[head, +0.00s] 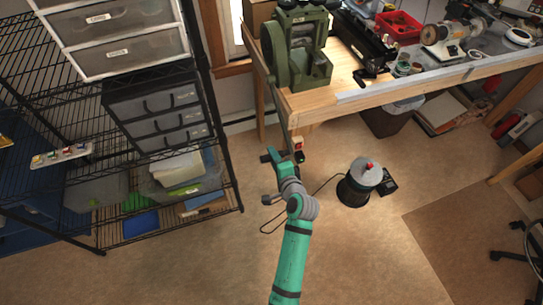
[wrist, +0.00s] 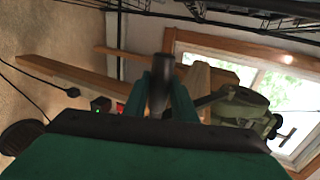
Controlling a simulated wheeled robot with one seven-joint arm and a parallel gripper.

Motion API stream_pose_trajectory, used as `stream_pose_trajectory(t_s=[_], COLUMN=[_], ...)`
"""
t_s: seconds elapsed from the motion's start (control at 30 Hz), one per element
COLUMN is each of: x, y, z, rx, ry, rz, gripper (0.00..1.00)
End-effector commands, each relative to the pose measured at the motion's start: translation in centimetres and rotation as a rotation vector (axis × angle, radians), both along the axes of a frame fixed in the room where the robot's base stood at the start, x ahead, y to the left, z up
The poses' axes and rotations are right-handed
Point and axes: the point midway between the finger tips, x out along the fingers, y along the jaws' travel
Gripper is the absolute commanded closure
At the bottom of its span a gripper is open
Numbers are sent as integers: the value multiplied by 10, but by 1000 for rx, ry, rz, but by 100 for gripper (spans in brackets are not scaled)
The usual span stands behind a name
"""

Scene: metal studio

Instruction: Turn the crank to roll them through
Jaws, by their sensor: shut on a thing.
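A green rolling mill (head: 302,45) stands on the left end of the wooden workbench. Its long grey crank arm (head: 281,115) hangs down past the bench's front left corner. My gripper (head: 273,157) is at the low end of that arm, below the bench top. In the wrist view, my gripper (wrist: 161,88) is shut on the dark, round crank handle (wrist: 160,98), which stands between the two teal fingers. The mill (wrist: 240,108) shows at the right there. What is to be rolled cannot be made out, and the gap between the rollers is hidden.
A switch box (head: 299,152) with red and green parts is close right of my gripper. A black canister (head: 358,184) with a light top stands on the floor, its cord nearby. A wire shelf (head: 225,190) with drawers stands at the left.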

Motion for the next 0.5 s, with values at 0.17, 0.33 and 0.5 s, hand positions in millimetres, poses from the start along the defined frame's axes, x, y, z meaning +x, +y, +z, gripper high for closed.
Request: stream_pose_trajectory(t_s=[0.17,0.33,0.5], x=[-4,-14,-25], y=[-2,-4,-7], z=[30,62,86], rx=[0,1,1], ry=[-23,-27,-24], rz=[0,2,2], gripper=[97,97,98])
